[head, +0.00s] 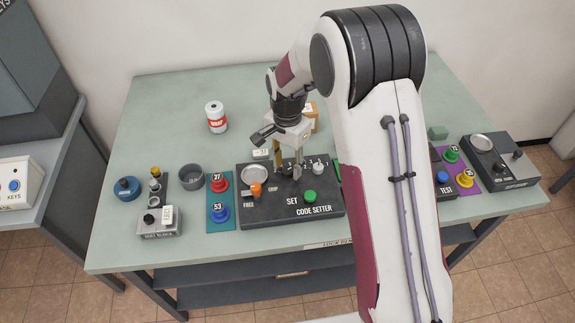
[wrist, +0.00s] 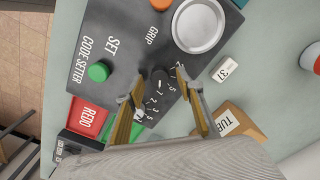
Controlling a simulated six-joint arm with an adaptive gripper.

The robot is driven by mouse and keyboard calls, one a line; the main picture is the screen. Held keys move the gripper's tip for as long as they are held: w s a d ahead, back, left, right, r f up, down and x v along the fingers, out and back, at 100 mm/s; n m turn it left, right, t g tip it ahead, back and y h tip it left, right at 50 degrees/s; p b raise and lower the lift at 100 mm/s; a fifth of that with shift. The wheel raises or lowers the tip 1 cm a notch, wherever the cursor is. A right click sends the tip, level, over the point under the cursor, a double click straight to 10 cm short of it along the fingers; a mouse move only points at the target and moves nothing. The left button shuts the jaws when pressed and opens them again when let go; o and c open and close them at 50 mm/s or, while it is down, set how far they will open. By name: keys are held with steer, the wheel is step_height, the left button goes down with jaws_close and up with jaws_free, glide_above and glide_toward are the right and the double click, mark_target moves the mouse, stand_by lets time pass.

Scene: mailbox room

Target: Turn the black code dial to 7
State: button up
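The dark code setter box (head: 290,212) sits at the front middle of the table; it also shows in the wrist view (wrist: 130,40). Its black code dial (wrist: 160,77) stands upright on the panel, with white numbers along one side. I cannot read clearly which number it points to. My gripper (wrist: 155,87) is open, its two fingers apart on either side of the dial, with visible gaps. In the head view my gripper (head: 286,175) points down over the box's back part and largely hides the dial.
The box also carries a green button (head: 310,196), an orange knob (head: 255,190), a metal dish (head: 254,175) and a small white knob (head: 318,167). A labelled cardboard box (wrist: 238,122) and a "31" tag (wrist: 224,69) lie close behind. A red "REDO" tray (wrist: 88,116) is beside it.

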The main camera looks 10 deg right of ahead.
mark_target(287, 170)
steer(key=shift+r, duration=3.35)
steer(key=shift+r+m, duration=0.15)
steer(key=shift+m, duration=0.55)
steer(key=shift+f, duration=3.9)
steer(key=shift+c, duration=0.4)
jaws_close()
